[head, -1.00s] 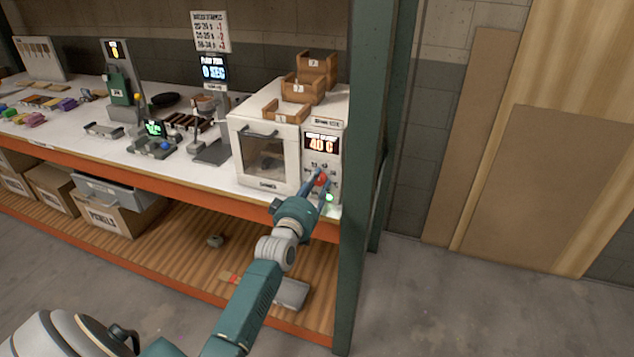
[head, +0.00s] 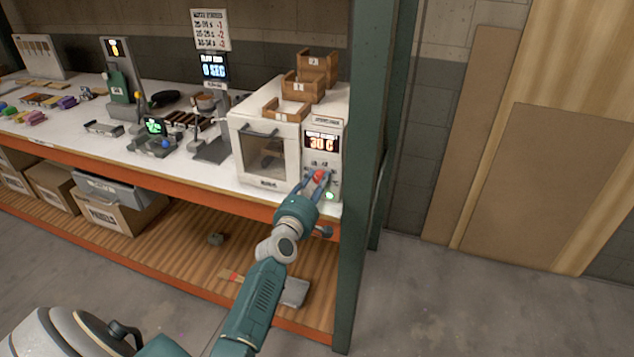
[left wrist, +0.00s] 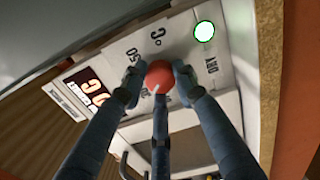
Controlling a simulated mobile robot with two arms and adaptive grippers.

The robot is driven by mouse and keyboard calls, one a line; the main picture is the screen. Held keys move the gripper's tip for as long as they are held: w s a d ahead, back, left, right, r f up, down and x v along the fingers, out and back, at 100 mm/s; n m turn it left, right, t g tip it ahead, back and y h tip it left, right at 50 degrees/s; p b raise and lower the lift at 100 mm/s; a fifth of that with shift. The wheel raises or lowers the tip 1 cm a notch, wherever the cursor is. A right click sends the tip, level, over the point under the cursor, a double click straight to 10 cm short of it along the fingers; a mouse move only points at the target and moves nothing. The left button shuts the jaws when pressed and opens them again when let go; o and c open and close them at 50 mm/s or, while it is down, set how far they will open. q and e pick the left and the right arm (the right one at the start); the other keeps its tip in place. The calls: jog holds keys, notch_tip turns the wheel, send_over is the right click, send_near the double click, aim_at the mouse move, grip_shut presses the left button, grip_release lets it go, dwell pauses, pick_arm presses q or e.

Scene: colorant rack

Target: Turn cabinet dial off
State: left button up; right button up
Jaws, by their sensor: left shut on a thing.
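The white cabinet (head: 258,158) stands at the right end of the workbench, with a dark window in its door. Its control panel has a display (head: 321,142) that reads about 30 C. Below the display is the red dial (head: 319,175), which also shows in the left wrist view (left wrist: 158,77) with a white pointer mark and printed labels around it. A round green light (head: 329,196) glows below the dial. My left gripper (head: 317,180) is shut on the red dial, its blue fingers on both sides of it. My right gripper is not in view.
Wooden trays (head: 300,88) are stacked on the cabinet. A green rack post (head: 365,170) stands close to the right of the panel. Other devices fill the bench to the left. Cardboard boxes (head: 115,215) sit on the lower shelf.

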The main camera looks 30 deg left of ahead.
pick_arm(q)
jog(key=n, duration=0.4)
jog(key=shift+d+f+n, duration=0.2)
jog(key=shift+d+n, duration=0.05)
jog(key=shift+n, duration=0.05)
jog(key=shift+n+p, duration=0.3)
jog(key=shift+n, duration=1.1)
jog(key=shift+r, duration=0.1)
jog(key=o, duration=1.1)
jog(key=shift+r, duration=0.1)
jog(key=shift+o, duration=0.2)
jog(key=shift+a, duration=0.1)
jog(key=v, duration=1.2)
